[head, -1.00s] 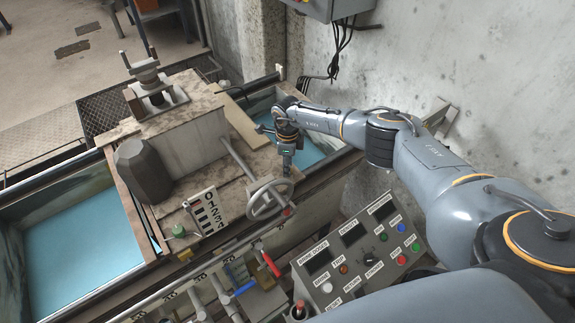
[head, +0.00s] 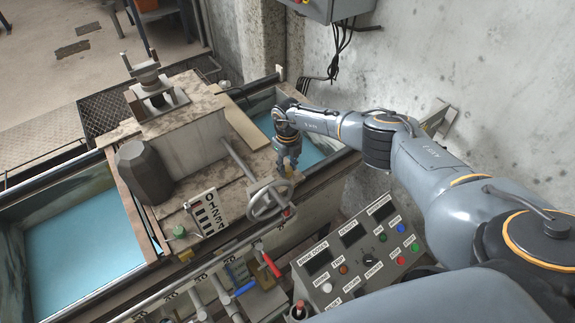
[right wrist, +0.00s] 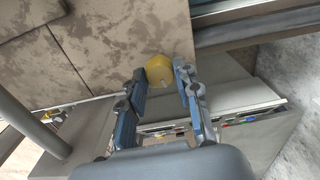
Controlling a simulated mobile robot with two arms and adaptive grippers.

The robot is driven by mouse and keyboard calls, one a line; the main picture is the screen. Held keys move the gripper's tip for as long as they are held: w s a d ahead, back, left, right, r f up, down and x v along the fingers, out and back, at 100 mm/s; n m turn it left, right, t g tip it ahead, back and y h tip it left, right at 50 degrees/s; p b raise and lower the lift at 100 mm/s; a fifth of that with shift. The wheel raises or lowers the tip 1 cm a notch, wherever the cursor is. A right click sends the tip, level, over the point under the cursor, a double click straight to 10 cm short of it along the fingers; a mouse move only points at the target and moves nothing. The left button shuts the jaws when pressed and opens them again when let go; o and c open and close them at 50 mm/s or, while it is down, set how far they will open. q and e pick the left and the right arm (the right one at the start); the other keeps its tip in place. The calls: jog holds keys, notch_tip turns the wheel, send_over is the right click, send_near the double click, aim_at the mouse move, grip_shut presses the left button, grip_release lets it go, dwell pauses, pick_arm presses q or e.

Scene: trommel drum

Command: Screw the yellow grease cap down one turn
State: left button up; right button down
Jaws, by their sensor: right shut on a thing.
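The yellow grease cap (right wrist: 158,67) shows in the right wrist view as a small round yellow piece near the edge of the stained brown deck. It sits between the fingertips of my right gripper (right wrist: 161,74), which is shut on it. In the head view my right gripper (head: 288,170) points down at the deck's right side, just beyond the handwheel, and its fingers mostly hide the cap. My left gripper is out of view.
The grey handwheel (head: 268,203) and its slanting shaft (head: 237,157) stand close to my right gripper. A control panel (head: 351,252) with buttons is nearer to me. Blue liquid (head: 80,235) lies in the tank at left. A concrete wall (head: 460,60) rises at right.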

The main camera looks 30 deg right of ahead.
aim_at(287, 169)
jog(key=shift+m, duration=0.4)
jog(key=c, duration=1)
grip_release()
notch_tip(287, 169, up, 12)
jog(key=shift+r, duration=0.1)
